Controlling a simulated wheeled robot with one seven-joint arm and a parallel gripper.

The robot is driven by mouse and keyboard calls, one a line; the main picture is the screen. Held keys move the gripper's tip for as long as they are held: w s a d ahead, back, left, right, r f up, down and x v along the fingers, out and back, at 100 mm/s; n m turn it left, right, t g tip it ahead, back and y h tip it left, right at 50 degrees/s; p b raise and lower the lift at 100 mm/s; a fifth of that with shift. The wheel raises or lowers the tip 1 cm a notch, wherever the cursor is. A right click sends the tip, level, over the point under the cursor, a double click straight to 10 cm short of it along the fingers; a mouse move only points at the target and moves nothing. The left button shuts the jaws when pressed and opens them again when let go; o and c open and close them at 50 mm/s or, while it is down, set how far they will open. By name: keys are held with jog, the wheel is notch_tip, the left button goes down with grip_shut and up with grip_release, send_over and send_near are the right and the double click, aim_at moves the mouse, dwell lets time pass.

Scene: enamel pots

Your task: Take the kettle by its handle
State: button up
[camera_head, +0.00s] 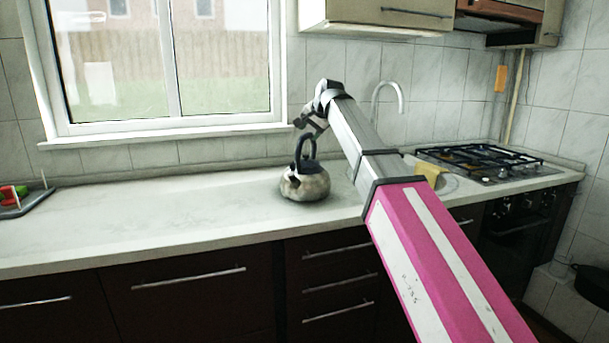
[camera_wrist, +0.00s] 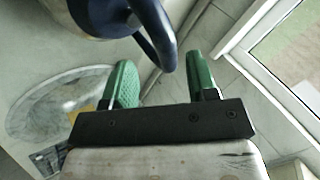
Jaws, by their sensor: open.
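The kettle (camera_head: 305,186) stands upright on the light counter, with a speckled grey-white body and a dark upright loop handle (camera_head: 312,145). My gripper (camera_head: 303,124) is just above the handle, reaching down from the upper right. In the wrist view my gripper (camera_wrist: 163,78) is open, its two green fingers apart with nothing clasped. The dark blue handle (camera_wrist: 158,45) reaches from the top into the gap between the fingertips. I cannot tell how deep it sits there. Part of the kettle body (camera_wrist: 95,12) shows at the top edge.
A sink (camera_wrist: 45,108) with a curved tap (camera_head: 389,88) lies right of the kettle, partly behind my arm. A gas hob (camera_head: 485,162) is further right. A window (camera_head: 165,60) is behind. A tray (camera_head: 22,203) with red and green items sits far left. The counter left of the kettle is clear.

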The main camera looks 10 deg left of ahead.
aim_at(306, 135)
jog(key=x, duration=0.5)
jog(key=shift+a, duration=0.25)
grip_shut()
jog(key=shift+r, duration=0.1)
dwell(1.1)
